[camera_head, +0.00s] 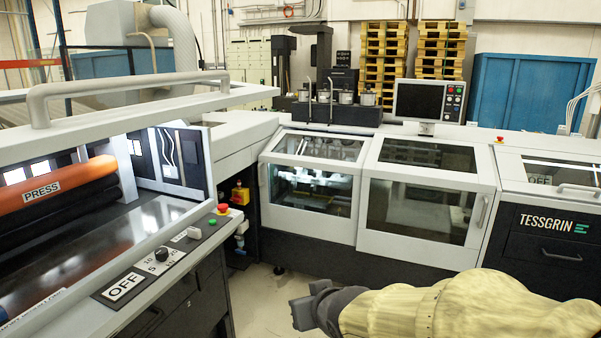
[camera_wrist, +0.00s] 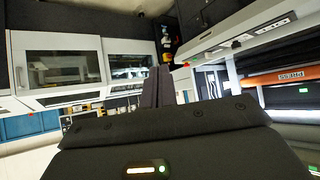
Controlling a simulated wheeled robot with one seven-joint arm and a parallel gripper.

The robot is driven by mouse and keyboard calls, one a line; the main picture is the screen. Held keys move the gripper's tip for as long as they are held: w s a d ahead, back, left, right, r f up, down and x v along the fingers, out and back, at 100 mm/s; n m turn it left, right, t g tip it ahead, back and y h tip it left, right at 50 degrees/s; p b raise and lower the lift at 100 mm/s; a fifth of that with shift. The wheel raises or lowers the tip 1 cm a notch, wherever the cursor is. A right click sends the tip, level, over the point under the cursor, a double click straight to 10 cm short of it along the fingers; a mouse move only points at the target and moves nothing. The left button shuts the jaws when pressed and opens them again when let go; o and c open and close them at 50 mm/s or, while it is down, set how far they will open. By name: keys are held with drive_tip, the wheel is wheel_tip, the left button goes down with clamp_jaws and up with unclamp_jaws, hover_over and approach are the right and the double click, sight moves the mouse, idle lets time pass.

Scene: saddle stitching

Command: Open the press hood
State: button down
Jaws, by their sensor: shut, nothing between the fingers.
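The press is at left in the head view, with an orange roller (camera_head: 60,187) labelled PRESS above a dark bed. Its pale hood (camera_head: 120,115) carries a long grey bar handle (camera_head: 130,88) along the top. The hood's front beam is well above the bed, and the roller shows below it; I cannot tell whether a clear pane fills that gap. The roller also shows in the wrist view (camera_wrist: 280,77). My gripper (camera_head: 300,312) is low at bottom centre, right of the press and apart from it. In the wrist view its dark fingers (camera_wrist: 157,86) are together and empty.
The press control ledge has an OFF label (camera_head: 123,287), a knob and a red button (camera_head: 223,208). Windowed machine cabinets (camera_head: 310,185) run across the back, with a monitor (camera_head: 418,101) above. Bare floor (camera_head: 262,300) lies between press and cabinets.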

drive_tip(key=s+d+f+m+g+h, duration=0.3)
drive_tip(key=s+d+f+g, duration=0.4)
drive_tip(key=s+d+f, duration=0.5)
drive_tip(key=shift+d+m+p, duration=0.3)
drive_tip(key=shift+d+p, duration=0.15)
drive_tip(key=shift+d, duration=0.15)
drive_tip(key=c, duration=1.4)
unclamp_jaws()
drive_tip(key=shift+w, duration=0.15)
